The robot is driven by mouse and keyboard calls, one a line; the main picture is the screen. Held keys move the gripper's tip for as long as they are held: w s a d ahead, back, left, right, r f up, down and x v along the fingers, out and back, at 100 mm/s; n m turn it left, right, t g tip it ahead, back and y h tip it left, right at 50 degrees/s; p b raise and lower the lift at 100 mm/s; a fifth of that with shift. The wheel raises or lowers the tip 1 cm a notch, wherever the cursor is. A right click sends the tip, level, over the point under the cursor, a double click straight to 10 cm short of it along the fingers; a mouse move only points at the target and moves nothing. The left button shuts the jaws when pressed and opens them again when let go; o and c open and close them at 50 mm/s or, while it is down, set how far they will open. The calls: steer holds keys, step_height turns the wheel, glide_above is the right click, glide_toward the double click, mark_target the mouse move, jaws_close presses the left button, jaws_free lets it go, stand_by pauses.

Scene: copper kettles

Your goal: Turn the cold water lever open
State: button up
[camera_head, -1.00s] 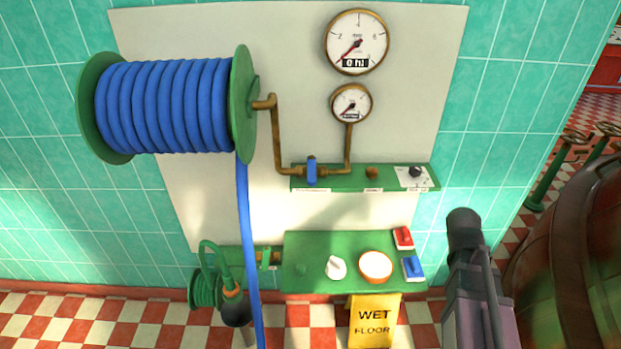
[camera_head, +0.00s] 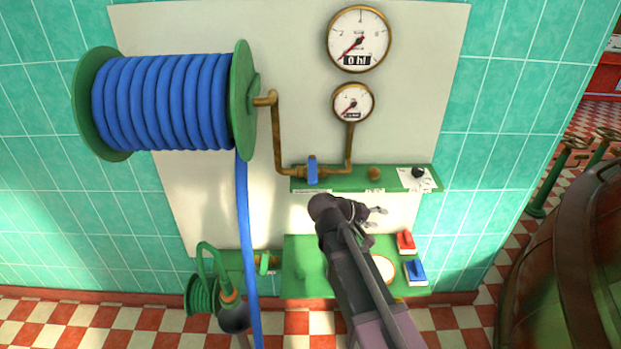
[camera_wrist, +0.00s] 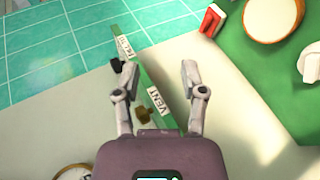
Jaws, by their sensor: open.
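The blue lever (camera_head: 312,169) sits upright on the brass pipe (camera_head: 284,145) above the left end of the green upper shelf (camera_head: 345,179). I take it for the cold water lever; it does not show in the wrist view. My gripper (camera_head: 375,226) is open and empty, below and to the right of the lever and apart from it. In the wrist view my two fingers (camera_wrist: 157,72) stand spread, with the green shelf and its VENT label (camera_wrist: 154,98) between and beyond them.
A blue hose reel (camera_head: 165,103) hangs at upper left, its hose (camera_head: 243,210) running down left of my arm. Two gauges (camera_head: 358,40) are above the pipe. A brass knob (camera_head: 375,173) is right of the lever.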

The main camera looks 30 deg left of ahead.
steer(key=s+a+r+n+t+b, duration=0.1)
steer(key=s+a+t, duration=0.1)
steer(key=a, duration=0.4)
steer(key=s+a+r+n+t, duration=0.2)
steer(key=a, duration=0.4)
steer(key=n+t+y+b, duration=0.1)
steer(key=n+t+y, duration=0.1)
steer(key=t+y, duration=0.15)
glide_toward(312, 172)
steer(key=s, duration=0.4)
steer(key=shift+a+f+t+h, duration=0.35)
steer(key=shift+a+f, duration=0.05)
steer(key=shift+a, duration=0.05)
steer(key=shift+w, duration=0.1)
steer(key=shift+x, duration=6.75)
steer(key=shift+d, duration=0.1)
steer(key=shift+c, duration=0.2)
steer(key=c, duration=0.7)
steer(key=shift+w, duration=0.1)
jaws_close()
steer(key=shift+w+a, duration=0.1)
steer(key=shift+a, duration=0.1)
